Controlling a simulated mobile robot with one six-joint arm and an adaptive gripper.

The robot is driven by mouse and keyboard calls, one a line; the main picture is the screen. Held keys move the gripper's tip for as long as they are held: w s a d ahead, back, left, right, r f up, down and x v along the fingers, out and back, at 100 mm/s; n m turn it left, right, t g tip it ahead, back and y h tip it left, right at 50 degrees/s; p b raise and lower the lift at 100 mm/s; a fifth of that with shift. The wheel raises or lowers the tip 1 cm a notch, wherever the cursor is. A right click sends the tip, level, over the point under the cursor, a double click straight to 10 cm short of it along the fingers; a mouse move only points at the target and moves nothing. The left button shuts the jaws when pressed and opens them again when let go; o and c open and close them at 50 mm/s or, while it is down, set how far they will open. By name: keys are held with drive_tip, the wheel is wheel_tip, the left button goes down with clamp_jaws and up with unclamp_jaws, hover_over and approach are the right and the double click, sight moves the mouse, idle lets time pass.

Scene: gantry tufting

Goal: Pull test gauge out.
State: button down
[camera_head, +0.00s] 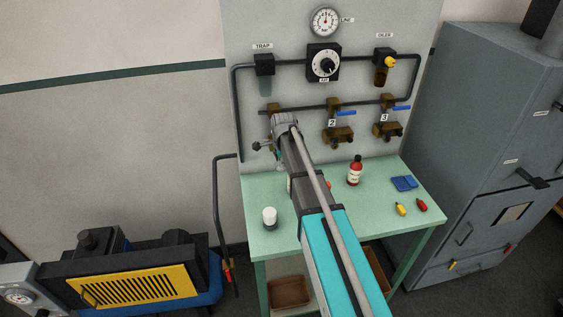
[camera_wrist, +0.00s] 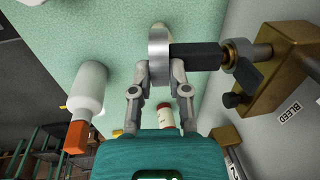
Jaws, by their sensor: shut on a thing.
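The test gauge (camera_wrist: 158,45) shows in the wrist view as a round, silver-rimmed body seen edge-on, with a dark stem (camera_wrist: 195,57) pointing right. The stem meets a brass collar (camera_wrist: 229,55) on a fitting by the brass block (camera_wrist: 285,70); I cannot tell how deep it sits. My gripper (camera_wrist: 160,70) is shut on the gauge, one finger on each side of its lower rim. In the head view my arm reaches to the left end of the lower pipe, and my wrist (camera_head: 284,122) hides the gauge and fingertips.
In the wrist view a white bottle with an orange cap (camera_wrist: 88,95) stands left of my gripper. Valves (camera_head: 338,134) are right.

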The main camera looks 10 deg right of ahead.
drive_tip(key=c, duration=1.2)
unclamp_jaws()
clamp_jaws()
drive_tip(key=shift+s, duration=1.7)
